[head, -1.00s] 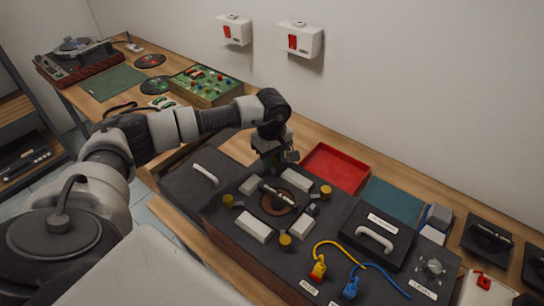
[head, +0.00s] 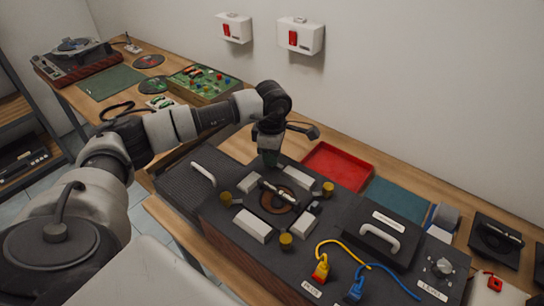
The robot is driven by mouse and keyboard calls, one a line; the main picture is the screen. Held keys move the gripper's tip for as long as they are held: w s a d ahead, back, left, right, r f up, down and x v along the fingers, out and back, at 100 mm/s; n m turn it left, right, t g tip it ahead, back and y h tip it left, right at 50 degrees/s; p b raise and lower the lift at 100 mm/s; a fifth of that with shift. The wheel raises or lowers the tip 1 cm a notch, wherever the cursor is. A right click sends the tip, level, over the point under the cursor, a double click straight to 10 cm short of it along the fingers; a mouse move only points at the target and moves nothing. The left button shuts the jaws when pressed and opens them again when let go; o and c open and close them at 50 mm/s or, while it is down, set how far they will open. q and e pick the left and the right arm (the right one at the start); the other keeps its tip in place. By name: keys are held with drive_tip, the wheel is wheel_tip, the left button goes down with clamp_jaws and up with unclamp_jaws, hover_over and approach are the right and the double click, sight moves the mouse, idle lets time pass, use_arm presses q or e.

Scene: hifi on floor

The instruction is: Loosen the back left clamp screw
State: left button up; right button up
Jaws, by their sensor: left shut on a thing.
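My left gripper (head: 269,162) points down at the back edge of the dark hi-fi unit (head: 215,218). It is shut at the place of the back left clamp screw, which its fingers hide. Three other brass-yellow clamp screws show: one at the left (head: 226,198), one at the right (head: 328,188) and one at the front (head: 286,241). They surround light clamp blocks (head: 252,226) and a round brown centre (head: 272,201) with a light bar across it. My right gripper is not in view.
A red tray (head: 337,166) and a teal mat (head: 394,199) lie behind the unit. A black lid with a white handle (head: 378,235) is to the right. Yellow (head: 320,268) and blue (head: 356,288) plugs with cables sit at the front. A green board (head: 203,82) stands further back.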

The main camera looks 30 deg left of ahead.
use_arm(q)
drive_tip(key=n+b, duration=0.1)
drive_tip(key=n, duration=0.5)
drive_tip(key=shift+n, duration=0.3)
drive_tip(key=n+b, duration=0.1)
drive_tip(key=n, duration=0.2)
drive_tip(key=shift+n, duration=1.7)
drive_tip(key=shift+r, duration=0.1)
drive_tip(key=o, duration=0.9)
wheel_tip(320, 180, up, 11)
drive_tip(key=shift+f+b, duration=0.15)
drive_tip(key=shift+b, duration=0.6)
